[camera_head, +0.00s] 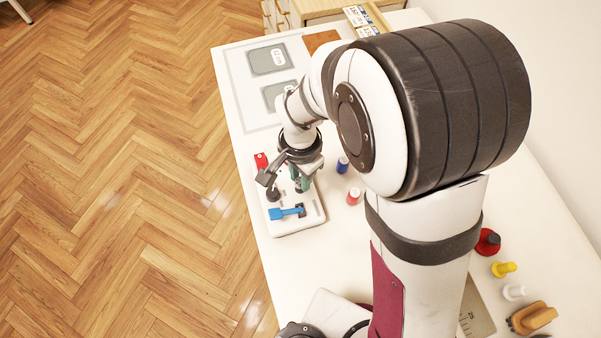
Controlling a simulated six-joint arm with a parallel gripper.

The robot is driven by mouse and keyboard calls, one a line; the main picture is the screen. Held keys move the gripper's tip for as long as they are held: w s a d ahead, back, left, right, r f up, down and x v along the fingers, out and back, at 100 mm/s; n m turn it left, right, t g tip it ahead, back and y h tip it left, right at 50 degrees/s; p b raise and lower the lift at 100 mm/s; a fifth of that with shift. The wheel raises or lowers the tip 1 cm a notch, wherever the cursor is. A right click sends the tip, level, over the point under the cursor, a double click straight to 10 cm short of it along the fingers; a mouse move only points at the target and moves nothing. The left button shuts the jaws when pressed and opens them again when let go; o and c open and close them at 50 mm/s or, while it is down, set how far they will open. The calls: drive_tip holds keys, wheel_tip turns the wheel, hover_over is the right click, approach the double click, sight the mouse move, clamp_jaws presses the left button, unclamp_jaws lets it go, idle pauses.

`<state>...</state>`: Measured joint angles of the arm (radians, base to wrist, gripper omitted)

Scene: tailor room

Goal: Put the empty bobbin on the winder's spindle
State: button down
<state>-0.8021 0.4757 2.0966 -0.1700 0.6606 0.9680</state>
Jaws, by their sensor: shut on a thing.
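The winder (312,219) is a white base at the table's left edge, with a red part (261,161) at its back left and a blue lever (287,213) at its front. A dark knob-like part (272,193) stands on its left side. My gripper (301,186) points down over the right part of the base, with dark green showing at its fingers. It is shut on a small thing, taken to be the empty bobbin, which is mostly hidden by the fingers. I cannot make out the spindle or whether the bobbin touches it.
A blue spool (342,165) and a red-and-white spool (354,196) stand just right of the winder. Red (488,242), yellow (503,269) and white (514,292) items stand at the right. Grey squares (268,59) lie at the back. My arm hides the table's middle.

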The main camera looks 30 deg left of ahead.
drive_tip(key=shift+f, duration=0.6)
idle(0.5)
drive_tip(key=c, duration=1)
unclamp_jaws()
wheel_tip(320, 180, up, 11)
drive_tip(key=shift+r, duration=0.1)
